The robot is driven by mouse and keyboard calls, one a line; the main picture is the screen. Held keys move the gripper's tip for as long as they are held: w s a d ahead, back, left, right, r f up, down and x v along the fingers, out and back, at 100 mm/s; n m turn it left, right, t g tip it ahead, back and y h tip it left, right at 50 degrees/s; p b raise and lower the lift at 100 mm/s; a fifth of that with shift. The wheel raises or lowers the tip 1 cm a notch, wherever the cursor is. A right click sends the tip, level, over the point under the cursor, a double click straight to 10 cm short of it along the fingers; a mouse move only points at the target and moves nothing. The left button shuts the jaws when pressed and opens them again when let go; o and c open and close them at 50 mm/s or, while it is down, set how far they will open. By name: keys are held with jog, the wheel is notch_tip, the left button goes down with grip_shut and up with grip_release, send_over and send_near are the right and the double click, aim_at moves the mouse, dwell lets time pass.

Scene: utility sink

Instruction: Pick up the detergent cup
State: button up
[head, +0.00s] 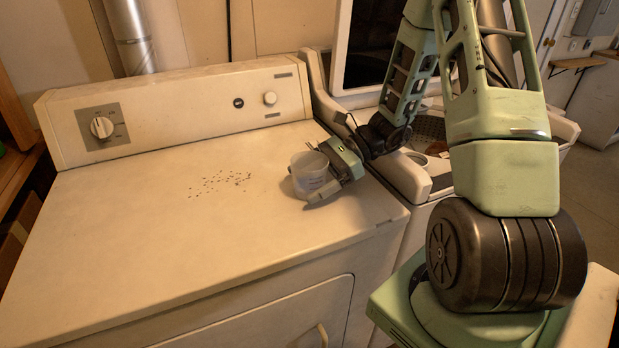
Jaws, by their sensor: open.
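The detergent cup (308,175) is a small, translucent whitish cup. It stands upright on the right part of the white machine's top (150,235). My gripper (317,172) is open at the cup's right side, low over the top. One finger shows in front of the cup near its base, and the other side of the gripper reaches behind it. The cup appears to be between the fingers. Whether either finger touches it, I cannot tell.
Small dark specks (220,182) are scattered left of the cup. A control panel (180,110) with knobs rises along the back. A second machine (405,175) stands close on the right, under my arm. The left and front of the top are clear.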

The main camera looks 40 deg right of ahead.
jog(key=c, duration=1.1)
jog(key=shift+r, duration=0.15)
